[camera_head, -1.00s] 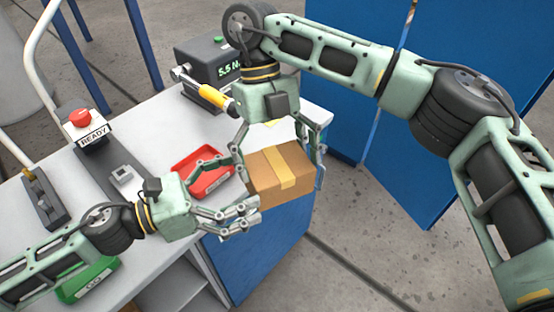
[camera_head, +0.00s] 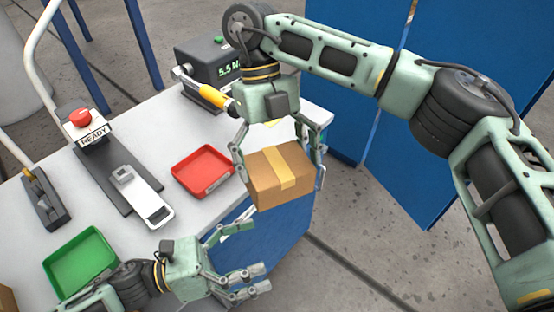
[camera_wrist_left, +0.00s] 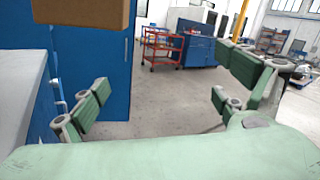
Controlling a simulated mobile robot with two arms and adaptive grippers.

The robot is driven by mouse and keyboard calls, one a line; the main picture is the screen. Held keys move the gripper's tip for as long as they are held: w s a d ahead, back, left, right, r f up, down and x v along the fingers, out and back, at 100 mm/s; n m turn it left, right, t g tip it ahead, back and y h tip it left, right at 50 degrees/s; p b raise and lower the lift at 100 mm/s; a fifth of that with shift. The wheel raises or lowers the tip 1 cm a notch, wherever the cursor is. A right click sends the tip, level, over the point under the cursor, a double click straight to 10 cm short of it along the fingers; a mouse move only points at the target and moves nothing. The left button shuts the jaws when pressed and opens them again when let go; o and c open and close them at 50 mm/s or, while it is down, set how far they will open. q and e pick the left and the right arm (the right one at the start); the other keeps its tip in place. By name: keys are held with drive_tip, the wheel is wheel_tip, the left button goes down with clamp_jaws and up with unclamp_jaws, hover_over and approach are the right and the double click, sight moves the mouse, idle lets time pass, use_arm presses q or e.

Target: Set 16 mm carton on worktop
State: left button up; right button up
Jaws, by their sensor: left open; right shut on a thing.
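The carton (camera_head: 281,176) is a brown box with a tan tape strip. My right gripper (camera_head: 280,150) is shut on it from above and holds it in the air, just past the worktop's front right edge. In the left wrist view the carton's lower part (camera_wrist_left: 82,12) shows at the top left. My left gripper (camera_head: 245,262) is open and empty, below the carton and off the worktop's front edge. Its spread fingers also show in the left wrist view (camera_wrist_left: 160,100). The worktop (camera_head: 215,214) is light grey. The carton's size marking cannot be read.
A red tray (camera_head: 203,171) and a green tray (camera_head: 80,262) lie on the worktop.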

use_arm(q)
drive_tip(key=s+d+f+n+t+y, duration=0.1)
drive_tip(key=d+f+n, duration=0.35)
drive_tip(key=f, duration=0.35)
drive_tip(key=s+d+f+n+t+y, duration=0.1)
drive_tip(key=d+f+n+t, duration=0.15)
drive_tip(key=f+n, duration=0.4)
drive_tip(key=w+a+f+n+y, duration=0.2)
drive_tip(key=a+f+n+y, duration=0.45)
drive_tip(key=f, duration=0.55)
drive_tip(key=w+a+f+n+y, duration=0.1)
drive_tip(key=a+f+n+y, duration=0.2)
drive_tip(key=a+f+n, duration=0.7)
drive_tip(key=s+a+f+n+g+y, duration=0.2)
drive_tip(key=s+f+n, duration=0.25)
drive_tip(key=f, duration=0.25)
drive_tip(key=s+a+f+n+g+y, duration=0.2)
drive_tip(key=s+f+n, duration=0.1)
drive_tip(key=s+f, duration=0.3)
drive_tip(key=s+a+f+n+g+y, duration=0.1)
drive_tip(key=s+a+f+n+g, duration=0.1)
drive_tip(key=s, duration=0.5)
drive_tip(key=s+a+f+n+g+y, duration=0.1)
drive_tip(key=s+f+n+g, duration=0.2)
drive_tip(key=s+f+n, duration=0.2)
drive_tip(key=s+n, duration=0.2)
drive_tip(key=s, duration=0.1)
drive_tip(key=shift+s+a+f+n, duration=0.25)
drive_tip(key=shift+s+a+n, duration=0.05)
drive_tip(key=shift+a, duration=0.1)
